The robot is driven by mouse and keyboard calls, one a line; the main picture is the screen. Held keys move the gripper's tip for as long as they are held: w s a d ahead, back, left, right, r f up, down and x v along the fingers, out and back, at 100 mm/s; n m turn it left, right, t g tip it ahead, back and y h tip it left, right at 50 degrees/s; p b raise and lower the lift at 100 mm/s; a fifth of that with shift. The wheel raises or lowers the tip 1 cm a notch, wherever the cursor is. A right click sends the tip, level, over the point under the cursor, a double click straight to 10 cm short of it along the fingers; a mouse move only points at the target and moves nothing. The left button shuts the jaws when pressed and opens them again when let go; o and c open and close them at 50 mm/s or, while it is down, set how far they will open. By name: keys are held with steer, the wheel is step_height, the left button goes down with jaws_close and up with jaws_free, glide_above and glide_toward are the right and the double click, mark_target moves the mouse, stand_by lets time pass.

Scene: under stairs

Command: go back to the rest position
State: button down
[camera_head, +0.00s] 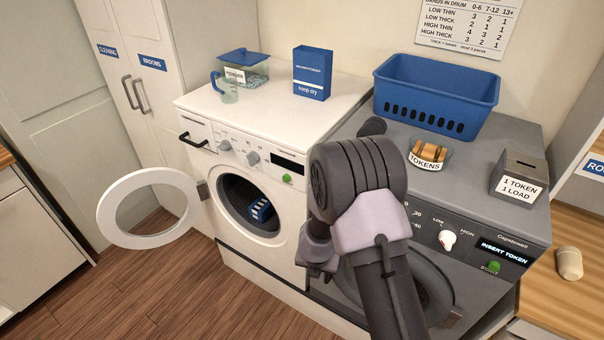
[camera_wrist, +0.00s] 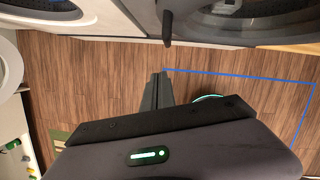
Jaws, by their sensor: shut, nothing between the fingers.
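My gripper (camera_wrist: 158,78) shows in the wrist view with its dark fingers together and nothing between them. It is over the wooden floor (camera_wrist: 110,72), in front of the machines. In the head view my raised arm stands before the grey washing machine (camera_head: 462,168) and hides part of its front and door. The fingers cannot be made out in that view.
The white washer's round door (camera_head: 112,212) hangs open to the left, with a blue-and-white item (camera_head: 261,210) in the drum. A blue basket (camera_head: 436,88), tokens dish (camera_head: 428,155) and token box (camera_head: 519,176) stand on the grey machine. A blue line (camera_wrist: 240,76) marks the floor.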

steer(key=a+r+n+t+y+b, duration=0.25)
steer(key=r+n, duration=0.55)
steer(key=r, duration=0.4)
steer(key=a+r+n+t+y+b, duration=0.1)
steer(key=a+r+n+y, duration=0.15)
steer(key=r+n, duration=0.7)
steer(key=s+d+r+n+b, duration=0.1)
steer(key=s+d+r+n, duration=0.1)
steer(key=s+n, duration=0.4)
steer(key=s+d+r+n+h+b, duration=0.1)
steer(key=s+d+r+n, duration=0.1)
steer(key=s+n, duration=0.4)
steer(key=s+d+r+n+h+b, duration=0.1)
steer(key=s+d+r+n, duration=0.2)
steer(key=s, duration=1)
steer(key=r+n+g, duration=0.1)
steer(key=n, duration=0.2)
steer(key=shift+s+r+b, duration=0.25)
steer(key=shift+s+b, duration=0.05)
steer(key=shift+b, duration=0.05)
